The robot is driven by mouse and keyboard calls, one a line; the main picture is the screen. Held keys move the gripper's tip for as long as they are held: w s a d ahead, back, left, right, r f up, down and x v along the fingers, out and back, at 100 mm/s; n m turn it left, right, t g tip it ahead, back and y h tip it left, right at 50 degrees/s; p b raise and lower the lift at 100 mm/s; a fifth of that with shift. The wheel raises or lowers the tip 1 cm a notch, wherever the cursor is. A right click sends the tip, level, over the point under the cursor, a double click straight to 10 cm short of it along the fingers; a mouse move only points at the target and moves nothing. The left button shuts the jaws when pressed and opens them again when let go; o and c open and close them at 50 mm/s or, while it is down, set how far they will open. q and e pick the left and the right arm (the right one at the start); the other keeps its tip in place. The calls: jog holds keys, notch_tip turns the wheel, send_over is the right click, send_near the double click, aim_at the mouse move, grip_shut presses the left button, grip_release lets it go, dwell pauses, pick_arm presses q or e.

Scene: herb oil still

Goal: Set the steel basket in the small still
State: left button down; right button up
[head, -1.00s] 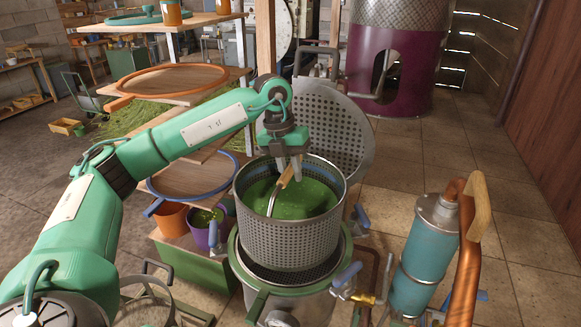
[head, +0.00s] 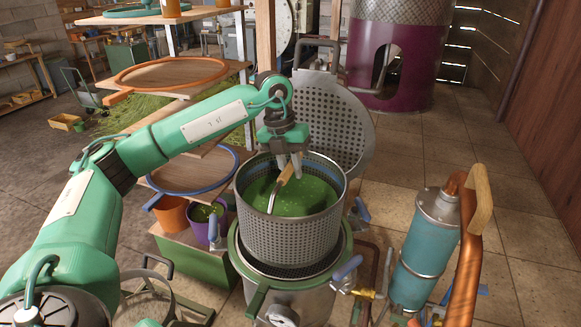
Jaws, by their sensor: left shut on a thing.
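The steel basket (head: 290,236) is a perforated cylinder with green contents and a bent metal handle with a wooden grip (head: 286,174). It hangs upright over the mouth of the small still (head: 305,293), its lower edge at or just inside the green rim; the exact depth is hard to tell. My left gripper (head: 289,165) points down over the basket, shut on the wooden grip. A dark ring of the still's opening shows below the basket. My right gripper is not in view.
Blue-handled clamps (head: 346,268) stick out around the still's rim. A perforated round plate (head: 322,128) stands behind the basket. A teal cylinder (head: 426,245) with a copper pipe (head: 467,260) stands at right. Orange and purple pots (head: 204,222) stand at left.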

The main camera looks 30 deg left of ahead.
pick_arm(q)
jog(key=shift+d+r, duration=0.15)
jog(key=shift+d, duration=0.05)
dwell(0.5)
jog(key=shift+a+b+x, duration=0.2)
jog(key=shift+b+x, duration=0.45)
jog(key=shift+x, duration=0.2)
jog(key=shift+a+b+x, duration=0.15)
jog(key=shift+b+x, duration=0.5)
jog(key=shift+x, duration=0.25)
jog(key=shift+a+b+x, duration=0.2)
jog(key=shift+b+x, duration=0.45)
jog(key=shift+x, duration=0.2)
jog(key=shift+s, duration=0.1)
jog(key=shift+s+a+f+b+x, duration=0.15)
jog(key=shift+a+b+x, duration=0.45)
jog(key=shift+b+x, duration=1.75)
jog(key=shift+s+a+f+b+x, duration=0.15)
jog(key=shift+a+b+x, duration=0.4)
jog(key=shift+b+x, duration=1.8)
jog(key=shift+s+a+f+b+x, duration=0.15)
jog(key=shift+a+b+x, duration=0.7)
jog(key=shift+x, duration=2.75)
jog(key=shift+d+f+b, duration=0.3)
jog(key=shift+f+b, duration=0.2)
jog(key=shift+b, duration=0.1)
